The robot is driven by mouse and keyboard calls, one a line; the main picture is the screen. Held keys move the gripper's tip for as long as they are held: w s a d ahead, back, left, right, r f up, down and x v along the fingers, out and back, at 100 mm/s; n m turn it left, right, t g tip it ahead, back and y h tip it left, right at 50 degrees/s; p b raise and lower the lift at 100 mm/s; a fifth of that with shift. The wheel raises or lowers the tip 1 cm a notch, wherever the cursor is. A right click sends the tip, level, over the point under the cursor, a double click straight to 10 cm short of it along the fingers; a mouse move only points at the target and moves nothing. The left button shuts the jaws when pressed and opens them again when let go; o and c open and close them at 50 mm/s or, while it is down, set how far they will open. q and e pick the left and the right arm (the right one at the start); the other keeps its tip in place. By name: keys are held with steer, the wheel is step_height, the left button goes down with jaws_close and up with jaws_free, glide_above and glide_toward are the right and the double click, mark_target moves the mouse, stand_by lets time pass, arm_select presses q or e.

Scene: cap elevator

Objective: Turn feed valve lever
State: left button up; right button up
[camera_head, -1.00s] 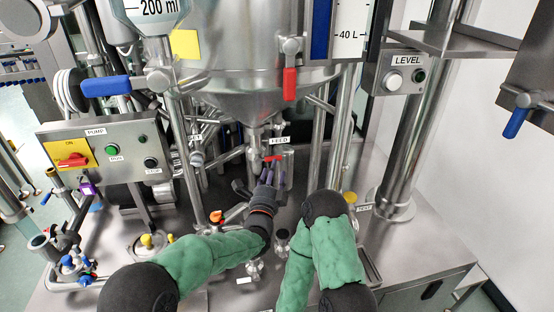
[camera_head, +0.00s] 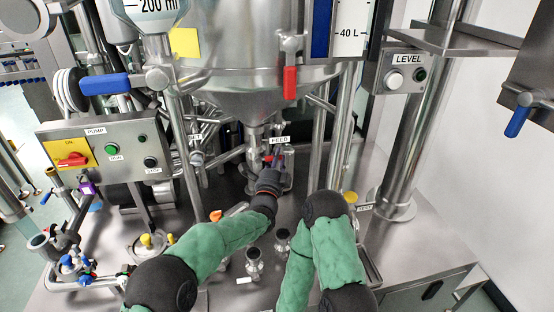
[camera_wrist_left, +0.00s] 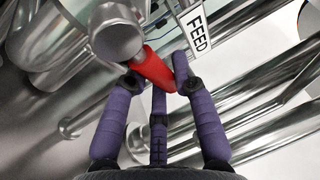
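The feed valve lever (camera_head: 268,158) is small and red, below the steel tank by the FEED label (camera_head: 279,140). In the left wrist view the red lever (camera_wrist_left: 153,70) slants down to the right from a round steel valve stem (camera_wrist_left: 117,32). My left gripper (camera_head: 277,156) is at the lever in the head view, partly covering it. In the left wrist view its purple fingers (camera_wrist_left: 157,76) stand apart, with the lever's end between the tips. The lever lies close against the right finger; firm contact cannot be told. My right gripper does not show; only its green arm does.
Steel legs and pipes crowd both sides of the valve. Another red handle (camera_head: 290,82) hangs from the tank above. Small glass bottles (camera_head: 254,262) stand on the steel deck (camera_head: 400,255) near my arms. The pump box (camera_head: 104,148) is at the left.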

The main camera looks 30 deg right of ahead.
arm_select(q)
jaws_close()
steer(key=shift+n+b, duration=0.4)
steer(key=shift+b, duration=0.35)
steer(key=n+t+b, duration=0.1)
steer(key=r+n+b, duration=0.1)
steer(key=n+b, duration=0.1)
steer(key=shift+r+t, duration=0.15)
steer(key=shift+t, duration=0.25)
steer(key=n+b, duration=0.1)
steer(key=r+n+t+y+b, duration=0.1)
steer(key=n, duration=0.1)
steer(key=shift+a+r, duration=0.1)
steer(key=shift+a, duration=0.1)
steer(key=shift+w+a+r+n+t+y+b, duration=0.15)
steer(key=shift+r+n+t+y+b, duration=0.35)
steer(key=shift+n, duration=0.6)
